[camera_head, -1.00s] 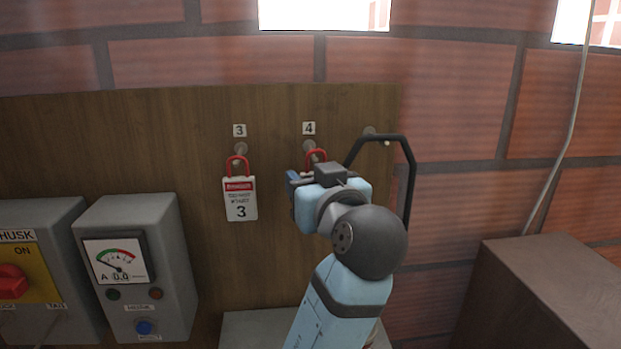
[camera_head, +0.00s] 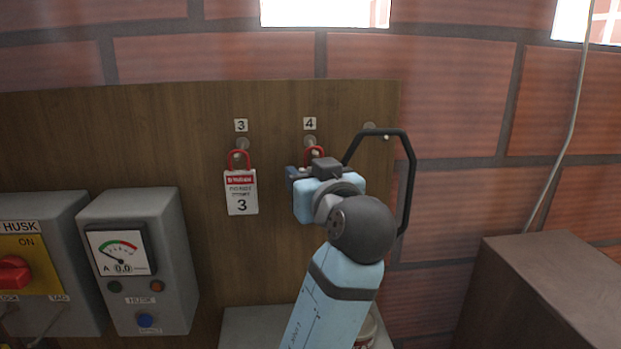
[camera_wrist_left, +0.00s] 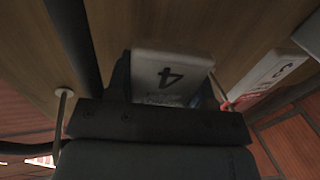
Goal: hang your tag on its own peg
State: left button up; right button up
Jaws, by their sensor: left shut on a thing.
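My left gripper (camera_head: 300,178) is shut on the number 4 tag, just below peg 4 (camera_head: 310,144) on the wooden board. The tag's red loop (camera_head: 314,152) shows above the gripper, at the peg; I cannot tell whether it is around the peg. The white tag body is hidden behind the gripper in the head view, but its face with a "4" (camera_wrist_left: 172,76) shows in the left wrist view. The number 3 tag (camera_head: 241,193) hangs by its red loop from peg 3 (camera_head: 242,144). My right gripper is not in view.
Grey HUSK boxes (camera_head: 165,240) are at the lower left. A brown box (camera_head: 545,290) stands at the lower right. The board between has bare room.

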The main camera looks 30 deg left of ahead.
pick_arm(q)
jog(key=shift+d, duration=0.1)
jog(key=o, duration=1)
jog(key=shift+s, duration=0.1)
